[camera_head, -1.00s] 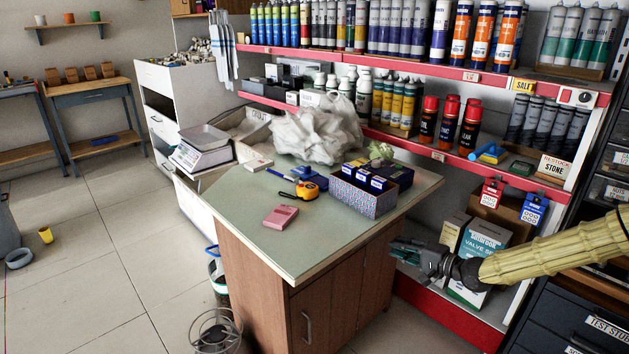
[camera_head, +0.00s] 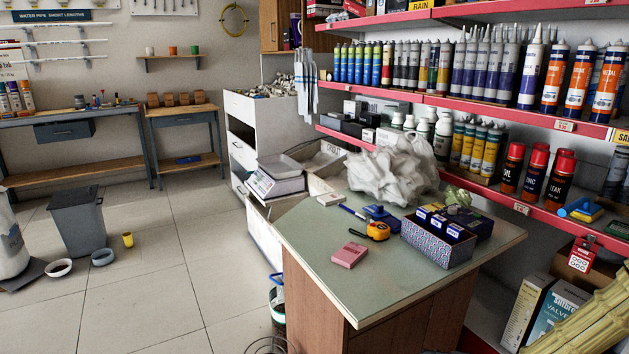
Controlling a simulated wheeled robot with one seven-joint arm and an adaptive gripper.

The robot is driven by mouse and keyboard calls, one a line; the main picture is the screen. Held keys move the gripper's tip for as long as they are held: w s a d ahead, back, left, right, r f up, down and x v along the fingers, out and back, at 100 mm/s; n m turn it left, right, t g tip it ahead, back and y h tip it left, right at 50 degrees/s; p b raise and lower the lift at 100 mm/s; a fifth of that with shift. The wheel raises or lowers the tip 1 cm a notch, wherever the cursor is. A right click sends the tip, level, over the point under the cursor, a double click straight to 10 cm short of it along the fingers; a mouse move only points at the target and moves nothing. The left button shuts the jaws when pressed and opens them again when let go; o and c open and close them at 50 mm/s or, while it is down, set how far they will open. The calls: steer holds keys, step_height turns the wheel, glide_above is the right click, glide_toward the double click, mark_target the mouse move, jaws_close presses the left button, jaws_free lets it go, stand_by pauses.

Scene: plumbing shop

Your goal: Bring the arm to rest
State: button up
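My arm (camera_head: 592,322), in a yellowish ribbed sleeve, shows only at the lower right corner of the head view. It is beside the counter and in front of the boxes on the low shelf. My gripper is out of the picture, so its fingers and anything in them are hidden.
The counter (camera_head: 342,275) holds a pink block (camera_head: 349,255), a tape measure (camera_head: 377,231), a patterned box (camera_head: 437,243) and a crumpled whitish bag (camera_head: 393,171). Red-edged shelves (camera_head: 530,212) with cartridges and cans stand behind. Open tiled floor (camera_head: 165,285) lies left, with a grey bin (camera_head: 79,222).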

steer(key=s+a+f+n+g+h, duration=0.1)
steer(key=s+a+f+n+g, duration=0.2)
steer(key=s+f, duration=0.45)
steer(key=s+a+f+n+g+h, duration=0.15)
steer(key=s+a+f, duration=0.35)
steer(key=s, duration=0.6)
steer(key=s+f+n+g+h, duration=0.2)
steer(key=s, duration=0.7)
steer(key=s+f+n+g+h, duration=0.2)
steer(key=s+g, duration=0.1)
steer(key=s, duration=0.6)
step_height(320, 180, up, 21)
steer(key=p, duration=2.1)
steer(key=shift+d, duration=0.4)
steer(key=shift+s+f, duration=0.1)
steer(key=shift+s, duration=0.05)
